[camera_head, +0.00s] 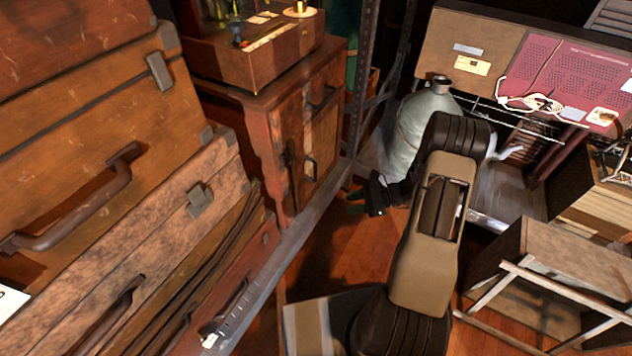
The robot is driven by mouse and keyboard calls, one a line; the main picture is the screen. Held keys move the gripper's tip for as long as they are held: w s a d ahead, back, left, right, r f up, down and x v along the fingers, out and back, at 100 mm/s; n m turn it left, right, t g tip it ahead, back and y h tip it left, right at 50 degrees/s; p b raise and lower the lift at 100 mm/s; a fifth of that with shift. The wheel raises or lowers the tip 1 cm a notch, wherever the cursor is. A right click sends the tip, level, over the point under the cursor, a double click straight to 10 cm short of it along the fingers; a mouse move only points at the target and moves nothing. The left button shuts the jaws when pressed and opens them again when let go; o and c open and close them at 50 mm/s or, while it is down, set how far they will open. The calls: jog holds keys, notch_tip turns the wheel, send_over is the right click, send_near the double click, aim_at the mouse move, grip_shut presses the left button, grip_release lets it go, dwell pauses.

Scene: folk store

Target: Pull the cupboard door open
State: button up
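The wooden cupboard (285,108) stands left of centre under a wooden box. Its worn front faces right, towards my arm. The cupboard door (321,140) looks shut, and a dark metal handle (311,167) shows low on it. My gripper (354,203) is small and dark in this view, to the right of the door and a little below its handle. It looks apart from the door and seems to hold nothing. Its fingers are too small and dark to tell whether they are open or shut.
Stacked brown suitcases (100,120) fill the left side. A grey metal shelf rail (275,275) and upright post (362,80) run close to the cupboard front. A grey-green metal jug (415,130) stands behind my arm. Wooden floor (340,250) is clear below the gripper.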

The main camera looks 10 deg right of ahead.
jog(key=w+d+f+m+t+y, duration=0.1)
jog(key=w+f+m+t, duration=0.1)
jog(key=w+t, duration=0.1)
notch_tip(320, 180, up, 5)
jog(key=m+t+y+b, duration=0.1)
jog(key=m+t+b, duration=0.2)
send_over(315, 179)
jog(key=shift+w+d, duration=0.15)
jog(key=shift+w, duration=0.15)
jog(key=shift+c, duration=0.5)
grip_shut()
